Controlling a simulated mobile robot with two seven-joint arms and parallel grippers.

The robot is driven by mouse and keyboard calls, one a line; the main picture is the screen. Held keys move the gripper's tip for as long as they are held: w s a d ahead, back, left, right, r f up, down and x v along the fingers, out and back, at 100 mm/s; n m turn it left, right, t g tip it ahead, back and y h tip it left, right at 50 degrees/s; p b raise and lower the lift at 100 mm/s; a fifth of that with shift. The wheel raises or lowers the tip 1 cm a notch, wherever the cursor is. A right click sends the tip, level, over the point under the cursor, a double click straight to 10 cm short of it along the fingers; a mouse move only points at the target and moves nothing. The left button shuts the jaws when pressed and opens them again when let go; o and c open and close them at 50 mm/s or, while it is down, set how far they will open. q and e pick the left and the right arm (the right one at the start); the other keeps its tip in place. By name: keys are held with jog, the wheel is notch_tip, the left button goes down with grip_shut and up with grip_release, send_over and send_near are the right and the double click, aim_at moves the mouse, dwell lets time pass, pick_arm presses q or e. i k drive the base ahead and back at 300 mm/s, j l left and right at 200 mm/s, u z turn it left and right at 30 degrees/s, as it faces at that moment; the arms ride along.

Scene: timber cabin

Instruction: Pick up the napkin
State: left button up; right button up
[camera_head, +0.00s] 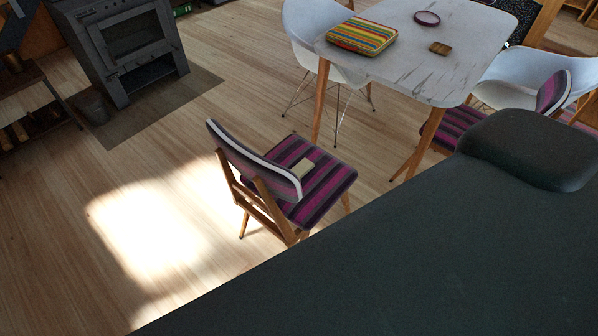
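I cannot tell for sure which thing is the napkin. Neither of my grippers is in view, and nothing is seen touching either item.
The table also holds a purple round dish (427,18) and a small brown item (440,48). A purple-striped wooden chair (327,181) stands in front; white shell chairs (307,22) stand around the table. A dark stove (128,45) is at upper left. Wooden floor (190,155) is clear at left.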

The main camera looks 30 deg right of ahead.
aim_at(305, 166)
jog(key=i+l, duration=0.15)
jog(key=l, duration=0.25)
jog(key=i+l, duration=0.1)
jog(key=l, duration=0.3)
jog(key=i+l, duration=0.15)
jog(key=l, duration=0.3)
jog(key=i+l, duration=0.1)
jog(key=l, duration=0.3)
jog(key=i+l, duration=0.15)
jog(key=l, duration=0.25)
jog(key=i+l, duration=0.1)
jog(key=l, duration=0.3)
jog(key=i+l, duration=0.15)
jog(key=l, duration=0.3)
jog(key=j+u, duration=0.05)
